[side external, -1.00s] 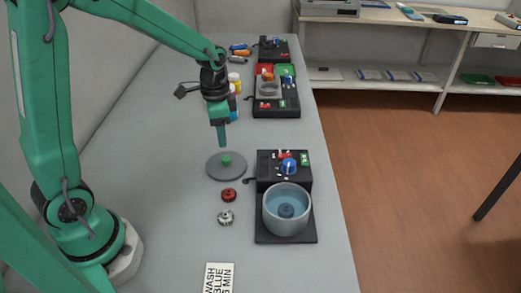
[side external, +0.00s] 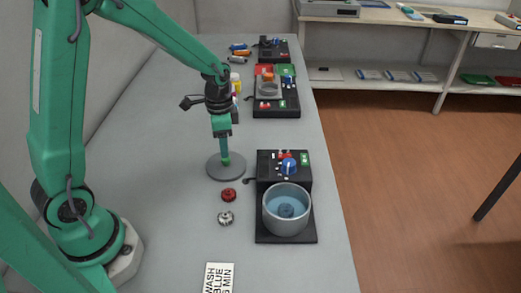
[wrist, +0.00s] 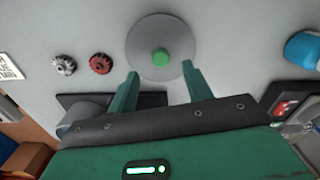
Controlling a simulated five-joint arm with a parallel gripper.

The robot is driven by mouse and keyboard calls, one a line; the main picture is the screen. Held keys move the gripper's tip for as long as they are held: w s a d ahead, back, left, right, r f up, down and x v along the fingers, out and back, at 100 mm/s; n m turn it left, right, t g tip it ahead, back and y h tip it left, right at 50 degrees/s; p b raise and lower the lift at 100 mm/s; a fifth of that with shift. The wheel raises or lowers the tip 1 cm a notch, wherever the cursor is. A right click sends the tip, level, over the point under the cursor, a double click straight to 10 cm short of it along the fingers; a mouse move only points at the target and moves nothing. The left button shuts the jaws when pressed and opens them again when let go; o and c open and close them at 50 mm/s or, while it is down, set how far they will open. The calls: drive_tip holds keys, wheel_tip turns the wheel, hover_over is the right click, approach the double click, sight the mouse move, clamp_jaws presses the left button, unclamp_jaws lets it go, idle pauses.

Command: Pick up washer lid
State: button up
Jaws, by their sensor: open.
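The washer lid (side external: 226,173) is a flat grey disc with a green knob at its centre, lying on the grey table. It also shows in the wrist view (wrist: 150,28), with its green knob (wrist: 160,57) just beyond the gap between my fingertips. My gripper (side external: 225,158) is directly above the lid, pointing down, with its tips at about knob height. In the wrist view my gripper (wrist: 160,72) is open, one finger on each side of the knob's line. I cannot tell whether either finger touches the lid. The washer (side external: 286,212), an open grey tub holding bluish water, stands to the right.
A red gear (side external: 228,195) and a silver gear (side external: 226,218) lie just in front of the lid. A black control box (side external: 284,172) with a blue dial stands to its right. A printed card (side external: 219,278) lies at the front. Another black device (side external: 276,105) is farther back.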

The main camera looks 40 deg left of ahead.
sight(226, 163)
drive_tip(key=shift+f, duration=2.55)
clamp_jaws()
